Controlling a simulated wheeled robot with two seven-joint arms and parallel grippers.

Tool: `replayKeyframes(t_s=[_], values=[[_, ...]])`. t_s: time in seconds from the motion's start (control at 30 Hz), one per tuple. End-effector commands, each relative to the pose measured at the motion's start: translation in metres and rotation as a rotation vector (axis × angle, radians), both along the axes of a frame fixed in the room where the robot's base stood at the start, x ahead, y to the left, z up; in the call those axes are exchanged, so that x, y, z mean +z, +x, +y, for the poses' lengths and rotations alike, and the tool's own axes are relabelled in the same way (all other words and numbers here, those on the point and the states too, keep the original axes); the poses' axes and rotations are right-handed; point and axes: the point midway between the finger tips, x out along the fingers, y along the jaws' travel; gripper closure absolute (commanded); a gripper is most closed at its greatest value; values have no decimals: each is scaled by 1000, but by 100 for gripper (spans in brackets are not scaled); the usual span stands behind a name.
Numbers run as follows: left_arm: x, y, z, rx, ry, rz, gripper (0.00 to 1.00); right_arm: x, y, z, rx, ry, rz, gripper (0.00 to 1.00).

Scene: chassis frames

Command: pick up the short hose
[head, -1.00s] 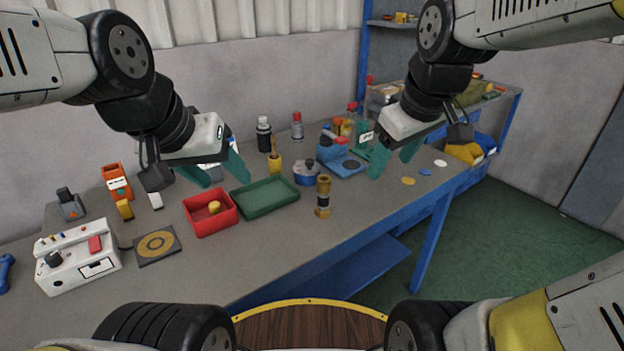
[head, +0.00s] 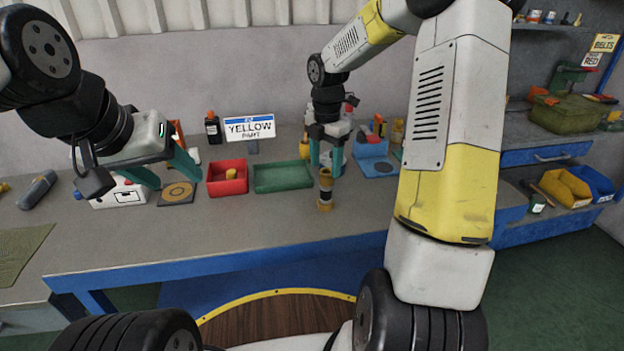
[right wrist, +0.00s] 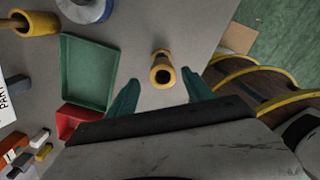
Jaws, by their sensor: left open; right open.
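The short hose (head: 325,190), a dark upright cylinder with brass-yellow ends, stands on the grey bench near its front edge. In the right wrist view, the hose (right wrist: 162,72) is seen almost end-on, just beyond and between the open fingertips. My right gripper (head: 326,162) is open and empty, pointing down, above and slightly behind the hose in the head view. The right gripper's teal fingers also show in the right wrist view (right wrist: 160,92). My left gripper (head: 170,172) is open and empty at the left, over the bench near the white box.
A green tray (head: 283,190) and a red bin (head: 210,188) holding a yellow piece stand left of the hose. A blue device (head: 375,172) stands to its right. A "YELLOW PAINT" sign (head: 249,128) stands behind. The bench front around the hose is clear.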

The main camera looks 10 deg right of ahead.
Motion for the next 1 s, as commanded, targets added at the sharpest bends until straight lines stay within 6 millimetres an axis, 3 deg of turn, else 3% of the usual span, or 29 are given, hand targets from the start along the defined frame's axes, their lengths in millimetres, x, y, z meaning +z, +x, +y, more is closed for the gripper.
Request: replayKeyframes(t_s=[0.47,0.77,1.0], values=[[0,0,0,0,0,0,44,-63,-4,-3,-4,0,2,40],[0,0,0,0,0,0,44,-68,-3,-2,-5,0,0,40],[0,0,0,0,0,0,44,-68,-3,-2,-5,0,0,85]])
